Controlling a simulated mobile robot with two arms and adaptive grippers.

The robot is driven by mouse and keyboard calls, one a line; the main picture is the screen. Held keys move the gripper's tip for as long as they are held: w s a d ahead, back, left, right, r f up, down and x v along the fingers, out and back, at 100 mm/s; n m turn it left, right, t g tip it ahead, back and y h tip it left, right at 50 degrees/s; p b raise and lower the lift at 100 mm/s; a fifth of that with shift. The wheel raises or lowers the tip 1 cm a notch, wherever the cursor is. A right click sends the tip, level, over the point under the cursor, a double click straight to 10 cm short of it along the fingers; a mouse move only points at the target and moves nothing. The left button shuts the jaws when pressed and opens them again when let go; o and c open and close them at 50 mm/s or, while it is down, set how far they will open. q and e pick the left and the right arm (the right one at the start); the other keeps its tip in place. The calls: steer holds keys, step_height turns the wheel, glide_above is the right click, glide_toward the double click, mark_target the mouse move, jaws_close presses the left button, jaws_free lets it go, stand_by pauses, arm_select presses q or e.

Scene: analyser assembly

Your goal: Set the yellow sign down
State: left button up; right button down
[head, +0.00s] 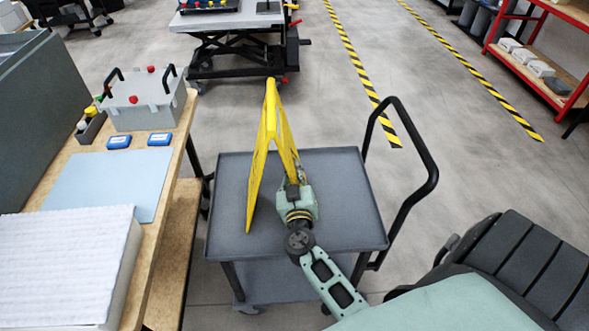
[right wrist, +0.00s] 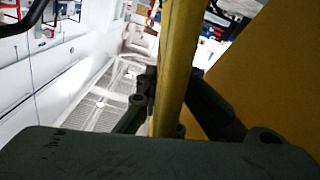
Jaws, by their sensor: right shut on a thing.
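The yellow sign (head: 267,135) is a folding A-shaped board and stands upright, with its two panels spread, over the grey cart top (head: 340,200). I cannot tell whether its lower edges touch the cart. My right gripper (head: 292,178) reaches in from the front right and is shut on the sign's right panel. In the right wrist view the sign's yellow edge (right wrist: 176,70) runs between the fingers (right wrist: 165,105), and a yellow panel fills the right side. The fingertips are partly hidden behind the sign in the head view. My left gripper is not in view.
A workbench on the left holds a grey case (head: 146,105) with black handles, two blue boxes (head: 119,142), a light blue mat (head: 95,185) and a white foam block (head: 65,260). The cart has a black handle (head: 432,170) on its right. A lift table (head: 235,20) stands behind.

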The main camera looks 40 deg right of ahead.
steer(key=shift+r, duration=0.15)
steer(key=c, duration=1.9)
jaws_free()
steer(key=shift+f, duration=0.2)
steer(key=shift+r, duration=0.2)
steer(key=shift+b+v, duration=1.85)
steer(key=shift+v, duration=4.2)
steer(key=shift+f, duration=0.15)
